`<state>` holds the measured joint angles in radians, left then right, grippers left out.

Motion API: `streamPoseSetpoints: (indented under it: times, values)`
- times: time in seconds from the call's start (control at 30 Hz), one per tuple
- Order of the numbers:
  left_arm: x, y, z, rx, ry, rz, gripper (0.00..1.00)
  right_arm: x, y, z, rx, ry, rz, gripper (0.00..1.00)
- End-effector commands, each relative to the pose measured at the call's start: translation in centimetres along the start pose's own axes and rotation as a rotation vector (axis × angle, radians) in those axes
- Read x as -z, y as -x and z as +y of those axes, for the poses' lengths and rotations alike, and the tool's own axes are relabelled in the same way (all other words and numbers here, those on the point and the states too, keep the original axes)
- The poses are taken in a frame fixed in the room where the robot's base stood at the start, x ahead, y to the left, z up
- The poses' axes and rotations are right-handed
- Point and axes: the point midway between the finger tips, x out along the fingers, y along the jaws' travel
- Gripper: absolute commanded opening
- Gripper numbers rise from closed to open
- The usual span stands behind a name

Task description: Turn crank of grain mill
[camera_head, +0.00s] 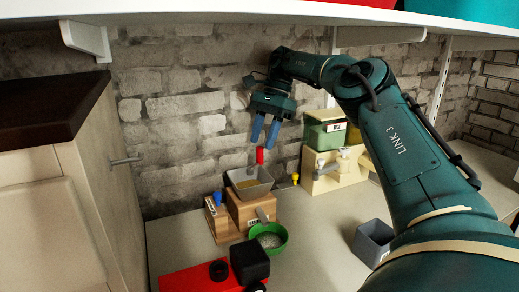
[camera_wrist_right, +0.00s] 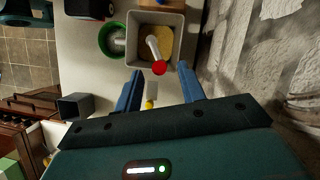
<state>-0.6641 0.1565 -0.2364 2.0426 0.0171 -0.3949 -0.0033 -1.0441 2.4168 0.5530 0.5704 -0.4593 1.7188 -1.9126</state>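The wooden grain mill (camera_head: 247,213) stands on the counter by the brick wall, with a square grey hopper (camera_head: 262,190) on top. The hopper also shows in the right wrist view (camera_wrist_right: 174,50), with tan grain inside. Its grey crank (camera_wrist_right: 152,46) ends in a red knob (camera_wrist_right: 159,68), which also shows upright in the head view (camera_head: 260,156). My right gripper (camera_head: 264,144) points down over the mill, open and empty. In the wrist view the knob appears midway between the two blue fingertips, apart from both; in the head view it is just below them. My left gripper is not in view.
A green bowl (camera_head: 279,241) with pale contents sits before the mill. A cream mill (camera_head: 347,168) with a green hopper stands to the right. A grey box (camera_head: 366,246), a red object (camera_head: 190,279) and a black one (camera_head: 250,262) are nearer. A cabinet (camera_head: 95,190) bounds the left; a shelf (camera_head: 240,12) hangs above.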

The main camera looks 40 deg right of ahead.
Motion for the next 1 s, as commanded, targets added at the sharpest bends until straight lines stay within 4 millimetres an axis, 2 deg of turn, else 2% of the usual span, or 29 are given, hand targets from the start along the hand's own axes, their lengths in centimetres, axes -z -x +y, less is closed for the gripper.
streamPoseSetpoints:
  times: [0.1,0.23,0.57,1.0]
  values:
    - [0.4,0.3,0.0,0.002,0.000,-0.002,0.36,0.0,1.3,-0.1,0.000,-0.001,0.002,0.40]
    - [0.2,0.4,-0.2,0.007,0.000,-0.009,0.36,0.0,1.9,0.0,-0.001,0.000,0.001,0.40]
    - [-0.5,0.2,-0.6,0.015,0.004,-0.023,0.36,0.0,2.0,0.0,-0.001,0.001,0.000,0.40]
    - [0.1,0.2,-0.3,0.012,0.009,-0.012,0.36,0.0,2.1,0.0,0.000,0.001,0.000,0.40]
